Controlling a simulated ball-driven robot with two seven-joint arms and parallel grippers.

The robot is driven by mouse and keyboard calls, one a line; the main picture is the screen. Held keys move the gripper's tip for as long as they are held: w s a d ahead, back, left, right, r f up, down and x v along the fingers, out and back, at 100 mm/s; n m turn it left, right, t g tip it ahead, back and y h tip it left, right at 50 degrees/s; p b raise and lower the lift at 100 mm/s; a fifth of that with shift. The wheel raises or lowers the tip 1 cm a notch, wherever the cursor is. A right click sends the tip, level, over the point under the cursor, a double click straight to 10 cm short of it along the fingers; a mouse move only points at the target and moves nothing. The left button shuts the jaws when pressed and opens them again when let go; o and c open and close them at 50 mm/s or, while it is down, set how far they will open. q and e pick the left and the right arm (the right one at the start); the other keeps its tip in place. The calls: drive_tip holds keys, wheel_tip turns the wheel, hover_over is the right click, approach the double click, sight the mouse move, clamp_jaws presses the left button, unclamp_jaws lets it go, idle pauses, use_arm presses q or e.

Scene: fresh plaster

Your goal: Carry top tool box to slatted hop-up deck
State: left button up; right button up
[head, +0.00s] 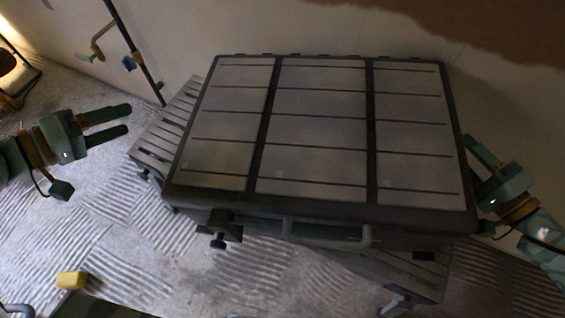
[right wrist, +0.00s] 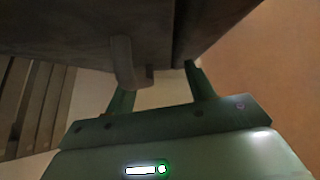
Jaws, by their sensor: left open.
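The tool box (head: 320,130) is a large grey case with a ribbed, panelled lid, a front handle (head: 330,235) and a dark latch. In the head view it lies flat over the slatted hop-up deck (head: 165,135), whose slats show at the left and front right. Its underside contact is hidden. My left gripper (head: 128,121) is open and empty, left of the deck and apart from the box. My right gripper (head: 475,152) is beside the box's right side. In the right wrist view its fingers (right wrist: 158,85) are apart, close under a grey bracket (right wrist: 127,62) on the box.
A plastered wall (head: 500,60) stands close behind the box, brown at upper right. A yellow block (head: 71,280) lies on the ridged floor at lower left. A dark pole (head: 135,50) with fittings stands at upper left. Floor is free left of the deck.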

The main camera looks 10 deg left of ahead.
drive_tip(key=o, duration=0.4)
drive_tip(key=shift+c, duration=0.2)
drive_tip(key=shift+r, duration=0.1)
drive_tip(key=v, duration=1.2)
